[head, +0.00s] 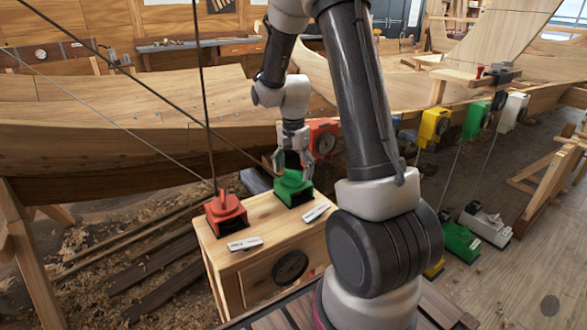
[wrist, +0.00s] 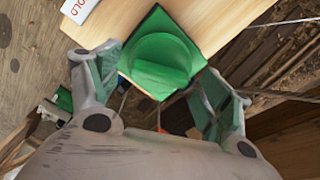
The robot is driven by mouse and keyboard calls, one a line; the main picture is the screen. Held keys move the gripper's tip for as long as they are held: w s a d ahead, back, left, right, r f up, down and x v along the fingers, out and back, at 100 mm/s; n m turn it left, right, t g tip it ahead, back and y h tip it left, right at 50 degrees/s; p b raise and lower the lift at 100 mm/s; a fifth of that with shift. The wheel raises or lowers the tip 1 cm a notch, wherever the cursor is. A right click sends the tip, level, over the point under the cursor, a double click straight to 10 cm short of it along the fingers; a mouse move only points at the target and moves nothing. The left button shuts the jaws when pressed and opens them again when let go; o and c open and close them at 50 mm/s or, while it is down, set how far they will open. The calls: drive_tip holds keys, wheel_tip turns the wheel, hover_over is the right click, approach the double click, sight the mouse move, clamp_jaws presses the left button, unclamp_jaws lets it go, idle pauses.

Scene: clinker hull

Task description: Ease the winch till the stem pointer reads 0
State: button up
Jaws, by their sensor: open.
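A green winch (head: 293,188) sits on top of a light wooden box, and a red winch (head: 227,213) with lines rising from it sits to its left. My gripper (head: 292,166) points down over the green winch. In the wrist view the green winch (wrist: 160,62) lies between and beyond the two open fingers; whether they touch it I cannot tell. A round dark dial (head: 290,267) is on the box front; its reading is too small to make out. I cannot tell which dial carries the stem pointer.
The wooden box (head: 225,262) bears white labels (head: 244,243). The planked hull (head: 120,130) runs behind. Red (head: 323,137), yellow (head: 433,125), green (head: 475,119) and white (head: 513,112) blocks hang along it. Taut lines cross the left side. Green (head: 461,243) and white (head: 487,225) units stand lower right.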

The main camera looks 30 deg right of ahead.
drive_tip(key=c, duration=1)
drive_tip(key=shift+n, duration=0.3)
drive_tip(key=n, duration=1.3)
drive_tip(key=o, duration=1)
